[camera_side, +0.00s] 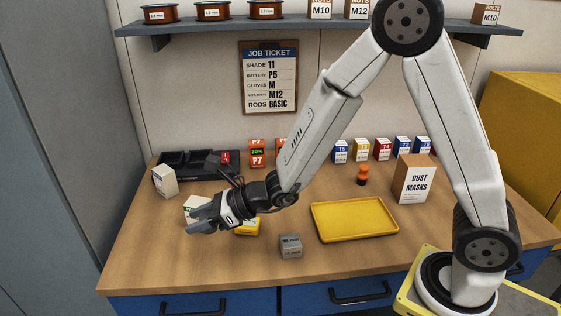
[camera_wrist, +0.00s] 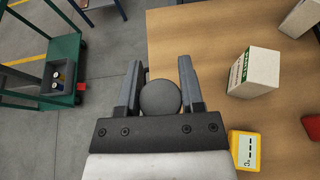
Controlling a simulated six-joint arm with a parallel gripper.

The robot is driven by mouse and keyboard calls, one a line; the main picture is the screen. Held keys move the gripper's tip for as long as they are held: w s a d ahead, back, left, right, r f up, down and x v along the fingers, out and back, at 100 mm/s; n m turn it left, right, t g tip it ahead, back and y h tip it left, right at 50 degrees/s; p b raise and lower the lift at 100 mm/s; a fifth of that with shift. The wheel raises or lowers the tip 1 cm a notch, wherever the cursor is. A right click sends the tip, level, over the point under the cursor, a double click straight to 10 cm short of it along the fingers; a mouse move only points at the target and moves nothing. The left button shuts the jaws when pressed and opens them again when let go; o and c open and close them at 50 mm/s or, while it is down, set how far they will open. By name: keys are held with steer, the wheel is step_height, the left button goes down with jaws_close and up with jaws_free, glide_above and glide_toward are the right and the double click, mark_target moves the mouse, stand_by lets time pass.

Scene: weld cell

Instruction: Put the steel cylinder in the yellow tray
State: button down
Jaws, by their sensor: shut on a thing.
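My gripper (camera_side: 197,227) is at the left of the bench, in front of a white box. In the wrist view my gripper (camera_wrist: 160,70) is shut on the steel cylinder (camera_wrist: 160,98), which shows as a round dark grey end between the two fingers. In the side view I cannot make out the cylinder apart from the fingers. The yellow tray (camera_side: 354,220) lies on the bench to the right of my gripper, and it is empty. The tray is not in the wrist view.
A grey block (camera_side: 290,245) stands left of the tray's front. A yellow meter (camera_wrist: 244,148) and a white box (camera_wrist: 255,72) are close to my gripper. A dust mask box (camera_side: 414,179) and an orange object (camera_side: 362,175) stand behind the tray.

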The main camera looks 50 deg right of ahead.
steer(key=d+r+m+t+h, duration=0.1)
steer(key=d+r, duration=0.3)
steer(key=d, duration=0.5)
steer(key=d+r+m+t+h, duration=0.2)
steer(key=d+r+m+h, duration=0.2)
steer(key=d, duration=0.5)
steer(key=shift+w, duration=0.45)
steer(key=shift+a, duration=0.1)
